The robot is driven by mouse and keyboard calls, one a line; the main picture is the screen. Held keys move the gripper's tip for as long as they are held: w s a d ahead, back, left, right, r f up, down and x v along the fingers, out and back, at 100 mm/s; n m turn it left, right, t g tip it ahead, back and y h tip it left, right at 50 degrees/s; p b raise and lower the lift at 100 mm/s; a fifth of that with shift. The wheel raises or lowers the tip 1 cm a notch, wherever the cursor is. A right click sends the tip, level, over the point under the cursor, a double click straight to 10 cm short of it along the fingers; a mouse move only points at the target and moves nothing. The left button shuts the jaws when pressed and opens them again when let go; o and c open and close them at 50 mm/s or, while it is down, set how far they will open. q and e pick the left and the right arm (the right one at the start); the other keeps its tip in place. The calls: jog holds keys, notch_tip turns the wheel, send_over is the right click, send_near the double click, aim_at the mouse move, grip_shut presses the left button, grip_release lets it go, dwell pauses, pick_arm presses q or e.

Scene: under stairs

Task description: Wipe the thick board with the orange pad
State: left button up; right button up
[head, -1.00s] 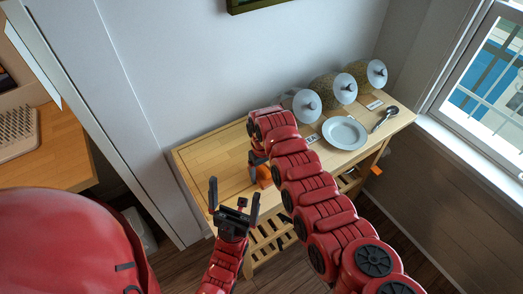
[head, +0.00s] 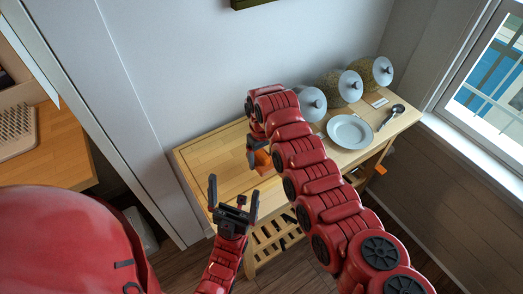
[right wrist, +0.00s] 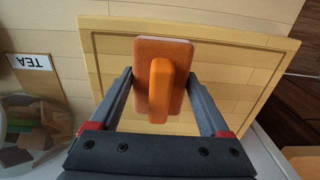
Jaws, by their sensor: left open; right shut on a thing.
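The thick board (head: 205,160) is a pale wooden slab with a dark groove near its edge, lying on the left part of the wooden table. In the right wrist view the board (right wrist: 235,70) fills the background behind the pad. The orange pad (head: 263,161) has a raised orange handle and also shows in the right wrist view (right wrist: 142,60). My right gripper (right wrist: 160,80) is shut on the orange pad, over the board; I cannot tell whether pad and board touch. My left gripper (head: 234,190) is open and empty, in front of the board's near edge.
A white plate (head: 350,132), a spoon (head: 390,117) and several lidded jars stand on the table's right part. A TEA label (right wrist: 31,62) shows in the right wrist view. The wall is behind the table and a window is at right.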

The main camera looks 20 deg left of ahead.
aim_at(262, 153)
jog(key=shift+r, duration=0.4)
notch_tip(262, 153, up, 2)
jog(key=shift+w+a+r, duration=0.1)
jog(key=shift+w+a, duration=0.05)
jog(key=shift+r, duration=0.65)
